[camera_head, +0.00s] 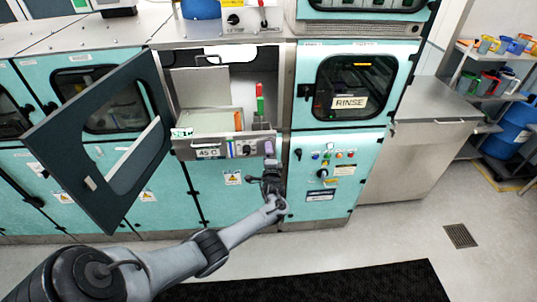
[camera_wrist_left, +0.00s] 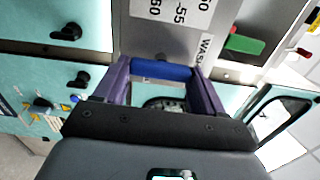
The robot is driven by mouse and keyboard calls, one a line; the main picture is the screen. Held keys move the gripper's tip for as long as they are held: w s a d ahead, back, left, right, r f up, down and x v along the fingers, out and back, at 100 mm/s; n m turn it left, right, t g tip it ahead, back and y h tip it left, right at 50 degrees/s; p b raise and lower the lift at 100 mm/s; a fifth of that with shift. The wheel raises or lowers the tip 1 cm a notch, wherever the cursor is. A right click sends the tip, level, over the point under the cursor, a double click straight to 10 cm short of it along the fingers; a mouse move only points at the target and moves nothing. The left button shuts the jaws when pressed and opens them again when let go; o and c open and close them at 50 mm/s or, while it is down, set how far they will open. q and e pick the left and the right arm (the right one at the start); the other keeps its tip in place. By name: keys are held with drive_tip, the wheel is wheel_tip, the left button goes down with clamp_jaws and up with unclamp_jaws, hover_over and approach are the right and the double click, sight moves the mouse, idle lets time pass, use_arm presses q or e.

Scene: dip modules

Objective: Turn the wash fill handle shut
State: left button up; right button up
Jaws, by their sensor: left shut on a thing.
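The wash fill handle (camera_wrist_left: 161,70) is a blue bar in the left wrist view, beside a white label whose visible letters read "WAS". My left gripper (camera_wrist_left: 164,78) has its purple fingers on both ends of this bar and is shut on it. In the head view my left gripper (camera_head: 269,163) is at the right end of the steel front panel (camera_head: 222,148) of the open wash bay. The gripper and wrist hide the handle there. How far the handle is turned cannot be told. My right gripper is in neither view.
A dark-framed door (camera_head: 60,150) stands open to the left. A tray (camera_head: 208,122) and a red and green piece (camera_head: 260,100) are in the bay. The rinse module (camera_head: 350,88) with its knobs is at the right. The floor in front has a black mat (camera_head: 390,285).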

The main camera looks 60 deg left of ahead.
use_arm(q)
drive_tip(key=o, duration=1)
drive_tip(key=shift+o, duration=0.2)
drive_tip(key=shift+d, duration=0.1)
drive_tip(key=v, duration=1)
drive_tip(key=shift+s+d+p, duration=0.2)
drive_tip(key=shift+d+p, duration=0.1)
drive_tip(key=shift+p, duration=0.05)
